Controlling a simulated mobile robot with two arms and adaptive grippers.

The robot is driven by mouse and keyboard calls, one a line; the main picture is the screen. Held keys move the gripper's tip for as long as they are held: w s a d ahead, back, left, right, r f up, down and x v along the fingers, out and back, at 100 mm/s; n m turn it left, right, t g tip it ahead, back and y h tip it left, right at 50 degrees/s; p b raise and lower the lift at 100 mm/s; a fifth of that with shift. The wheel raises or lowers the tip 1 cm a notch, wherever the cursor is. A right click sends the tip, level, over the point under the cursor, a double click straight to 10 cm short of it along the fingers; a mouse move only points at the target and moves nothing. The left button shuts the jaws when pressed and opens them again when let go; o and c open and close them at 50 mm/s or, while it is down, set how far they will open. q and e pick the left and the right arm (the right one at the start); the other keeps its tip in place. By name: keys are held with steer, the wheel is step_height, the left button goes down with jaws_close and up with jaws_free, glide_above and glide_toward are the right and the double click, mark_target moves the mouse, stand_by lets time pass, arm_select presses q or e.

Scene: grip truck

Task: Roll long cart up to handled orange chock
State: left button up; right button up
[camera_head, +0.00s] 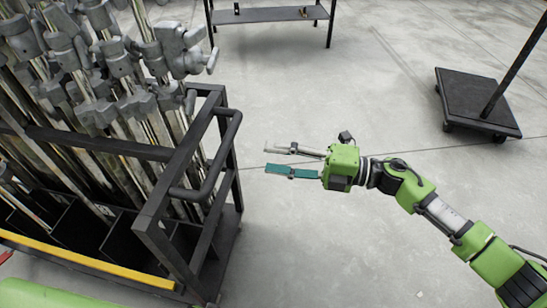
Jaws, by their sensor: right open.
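A long black cart (158,238) full of grey metal stands (110,60) fills the left side. A yellow bar runs along its near lower edge. A black tubular handle (231,140) sticks out from its right end. My right gripper (267,159) is open and empty, to the right of the handle and apart from it. Its two fingers point left toward the cart. No orange chock can be made out. My left gripper is out of view.
A low black platform cart (475,98) with an upright pole stands at the right. A dark shelf rack (270,14) stands at the back. Bare concrete floor (330,75) lies between them and right of the long cart.

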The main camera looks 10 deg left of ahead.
mark_target(222, 150)
steer(key=a, duration=1.2)
steer(key=shift+w+a, duration=0.35)
steer(key=shift+c, duration=0.4)
jaws_close()
steer(key=shift+a, duration=0.1)
